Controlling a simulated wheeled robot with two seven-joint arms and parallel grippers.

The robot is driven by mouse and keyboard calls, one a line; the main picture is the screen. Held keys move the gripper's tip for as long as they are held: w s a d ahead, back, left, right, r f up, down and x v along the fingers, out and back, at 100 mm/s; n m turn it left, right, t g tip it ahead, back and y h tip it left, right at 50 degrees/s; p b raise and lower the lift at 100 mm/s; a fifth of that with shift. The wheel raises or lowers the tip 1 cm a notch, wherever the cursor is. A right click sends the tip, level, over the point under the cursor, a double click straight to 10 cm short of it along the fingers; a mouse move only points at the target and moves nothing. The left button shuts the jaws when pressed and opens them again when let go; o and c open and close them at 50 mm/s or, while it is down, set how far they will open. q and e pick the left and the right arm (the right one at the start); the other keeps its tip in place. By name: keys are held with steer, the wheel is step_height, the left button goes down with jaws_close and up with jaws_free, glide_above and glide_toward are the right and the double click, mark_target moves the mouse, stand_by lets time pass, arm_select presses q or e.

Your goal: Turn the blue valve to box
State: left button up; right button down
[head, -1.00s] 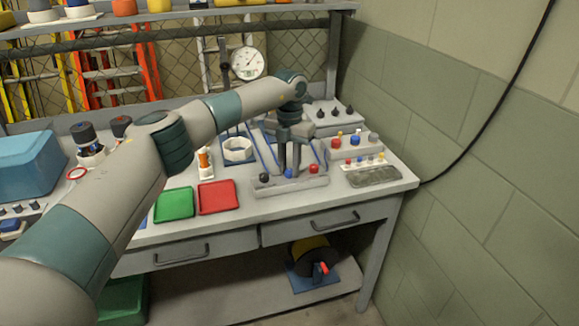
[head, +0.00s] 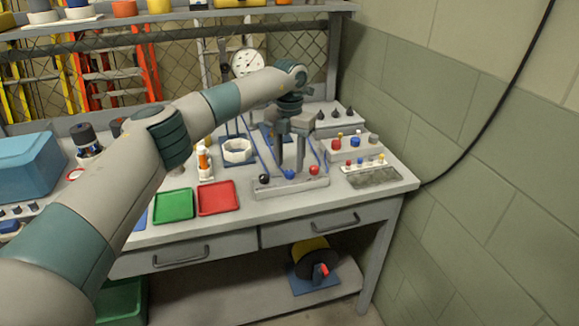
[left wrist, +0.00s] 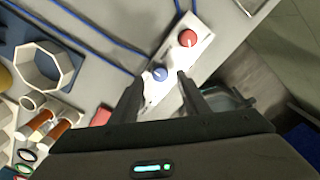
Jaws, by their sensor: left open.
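The blue valve (head: 290,174) is a small knob on a pale block (head: 262,190) at the front of the bench, between a black knob (head: 265,179) and a red knob (head: 314,170). The blue valve also shows in the left wrist view (left wrist: 160,74), with a light mark on its top. My left gripper (head: 289,168) points down over the block. In the left wrist view its two fingers (left wrist: 158,78) are open, one on either side of the blue valve, with gaps showing. Whether they reach its height I cannot tell. My right gripper is not in view.
Green (head: 174,205) and red (head: 217,197) trays lie left of the block. A white octagonal ring (head: 238,151) stands behind them. Another block with coloured knobs (head: 355,143) is at the right, near a grey wall. Blue lines run behind the valve block.

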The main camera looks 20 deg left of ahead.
mark_target(290, 171)
arm_select(q)
step_height(290, 171, up, 15)
steer(key=b, duration=0.1)
steer(key=shift+b, duration=0.35)
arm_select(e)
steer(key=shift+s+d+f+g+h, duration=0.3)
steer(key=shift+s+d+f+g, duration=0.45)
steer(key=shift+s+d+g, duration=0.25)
arm_select(q)
steer(key=shift+f, duration=0.15)
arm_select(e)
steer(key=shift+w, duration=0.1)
